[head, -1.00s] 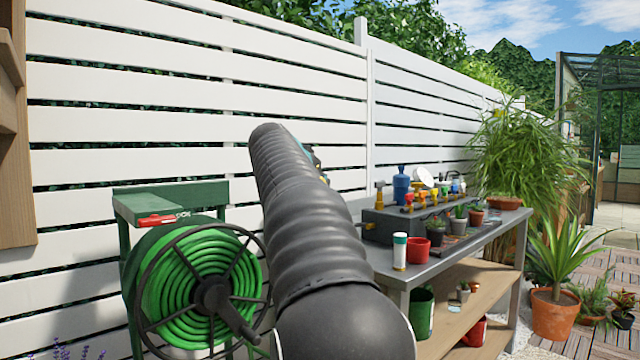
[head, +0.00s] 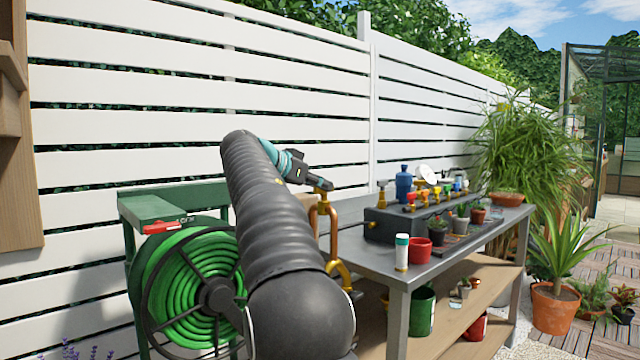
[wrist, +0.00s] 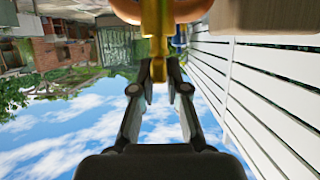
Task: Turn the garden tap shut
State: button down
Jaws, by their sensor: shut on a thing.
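The garden tap (head: 334,235) is a brass and copper-coloured bent pipe, seen just right of my arm in the head view, in front of the near end of the bench. Its lower part is partly hidden by my arm. My gripper (head: 322,186) is at the top of the tap. In the wrist view, the brass top of the tap (wrist: 157,42) runs down between the fingertips of my gripper (wrist: 160,85), which are shut on it. The handle's exact turn is hard to tell.
A green hose reel (head: 195,292) stands at left by the white slatted fence (head: 130,90). The grey bench (head: 385,262) at right carries a white-and-green tube (head: 401,252), a red pot (head: 437,235) and small plants. A potted plant (head: 553,307) stands on the floor.

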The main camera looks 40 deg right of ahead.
jog(key=shift+f, duration=0.2)
jog(key=c, duration=1.2)
grip_release()
jog(key=shift+r, duration=0.1)
jog(key=shift+a+r, duration=0.1)
jog(key=shift+a+r, duration=0.15)
jog(key=shift+a, duration=0.15)
jog(key=v, duration=1.1)
